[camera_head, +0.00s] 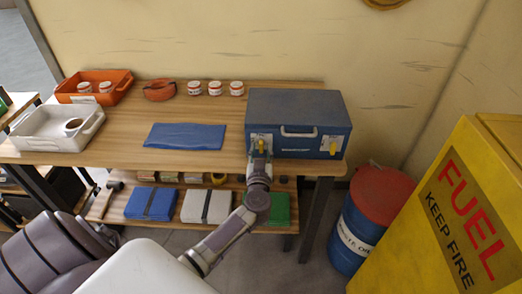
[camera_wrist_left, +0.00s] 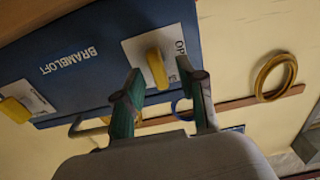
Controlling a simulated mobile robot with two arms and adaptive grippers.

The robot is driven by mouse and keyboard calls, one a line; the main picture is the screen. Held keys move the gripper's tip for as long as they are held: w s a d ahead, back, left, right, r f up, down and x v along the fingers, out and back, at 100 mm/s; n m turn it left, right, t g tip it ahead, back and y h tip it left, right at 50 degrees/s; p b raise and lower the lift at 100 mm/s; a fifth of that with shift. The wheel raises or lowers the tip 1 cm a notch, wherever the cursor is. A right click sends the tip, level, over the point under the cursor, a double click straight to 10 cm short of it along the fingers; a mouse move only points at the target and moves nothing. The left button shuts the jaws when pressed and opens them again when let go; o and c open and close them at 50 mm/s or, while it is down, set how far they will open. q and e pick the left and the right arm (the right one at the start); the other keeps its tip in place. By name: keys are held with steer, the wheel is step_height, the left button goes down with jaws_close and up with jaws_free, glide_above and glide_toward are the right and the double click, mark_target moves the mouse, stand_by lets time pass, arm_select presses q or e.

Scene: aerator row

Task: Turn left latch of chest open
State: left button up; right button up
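In the left wrist view, which is turned over, the left gripper (camera_wrist_left: 161,82) is open. The yellow left latch (camera_wrist_left: 156,68) appears between and just past its fingertips; contact cannot be told. The right latch (camera_wrist_left: 15,112) shows at the far left there. My right gripper is not in view.
A blue cloth (camera_head: 185,136), several small jars (camera_head: 215,88) and orange and white trays (camera_head: 60,142) are on the table to the left. A red-topped blue drum (camera_head: 370,215) and a yellow fuel cabinet (camera_head: 440,220) stand on the right. Folded items fill the lower shelf.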

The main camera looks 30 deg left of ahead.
arm_select(q)
steer(key=shift+w, duration=0.15)
jaws_close()
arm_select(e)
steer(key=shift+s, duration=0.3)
